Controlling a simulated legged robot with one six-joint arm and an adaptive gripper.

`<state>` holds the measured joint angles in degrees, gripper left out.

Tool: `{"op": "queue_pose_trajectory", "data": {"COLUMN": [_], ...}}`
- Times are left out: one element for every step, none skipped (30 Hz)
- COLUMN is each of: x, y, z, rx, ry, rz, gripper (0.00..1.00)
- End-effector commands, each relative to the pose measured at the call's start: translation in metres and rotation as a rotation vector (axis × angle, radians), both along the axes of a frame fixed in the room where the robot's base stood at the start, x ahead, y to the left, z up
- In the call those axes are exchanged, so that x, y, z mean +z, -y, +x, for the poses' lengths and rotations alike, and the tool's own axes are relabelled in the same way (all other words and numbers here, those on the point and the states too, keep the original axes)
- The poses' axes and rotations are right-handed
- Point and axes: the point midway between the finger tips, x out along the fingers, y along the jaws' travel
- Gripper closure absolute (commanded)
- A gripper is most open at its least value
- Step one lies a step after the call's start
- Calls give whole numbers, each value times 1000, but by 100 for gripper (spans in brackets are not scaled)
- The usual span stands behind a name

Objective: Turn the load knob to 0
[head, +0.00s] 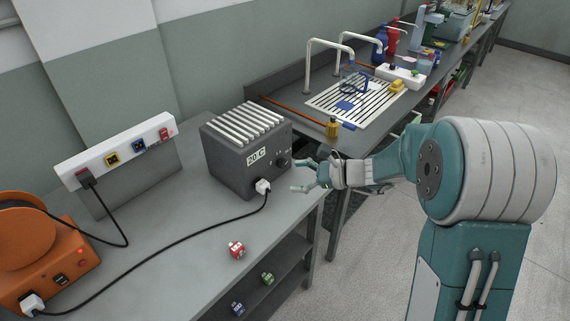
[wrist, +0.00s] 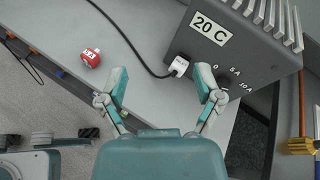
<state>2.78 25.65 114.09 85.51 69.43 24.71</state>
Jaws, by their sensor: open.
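The load knob (head: 283,161) is a dark round knob on the front of a dark grey box (head: 226,166) labelled "20 C". In the wrist view the box (wrist: 262,55) carries the marks 0, 5 A and 10 A. My gripper (head: 305,177) is open and empty just in front of the box. In the wrist view my gripper (wrist: 162,80) has its fingers wide apart, the right one over the knob area, the left over the bench.
A white plug (head: 263,186) with a black cable sits in the box front, close to the knob. A red plug (head: 237,250) lies on the bench (head: 190,252). A socket strip (head: 115,153) and an orange device (head: 45,255) stand left. A sink area lies behind.

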Motion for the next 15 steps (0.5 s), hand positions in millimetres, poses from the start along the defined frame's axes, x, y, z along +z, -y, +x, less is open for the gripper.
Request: {"op": "queue_pose_trajectory", "data": {"x": [-16, -23, -33, -41, -50, -61, -70, -79, -90, -98, -105, -114, -119, -124, -129], "y": [1, 2, 5, 7, 9, 12, 15, 18, 22, 25, 28, 32, 34, 36, 38], "z": [16, 26, 38, 47, 55, 67, 74, 82, 90, 96, 101, 106, 110, 112, 115], "rx": [-54, -86, -131, -166, -199, -246, -279, -311, -351, -379, -405, -434, -453, -470, -488], "ry": [-57, -86, -125, -152, -180, -215, -239, -264, -291, -310, -327, -344, -356, -365, -375], "rz": [61, 99, 149, 187, 224, 271, 306, 339, 380, 408, 434, 463, 481, 497, 513], "gripper": [16, 16, 16, 16, 16, 16, 16, 16, 16, 16, 16, 16, 16, 16, 16]}}
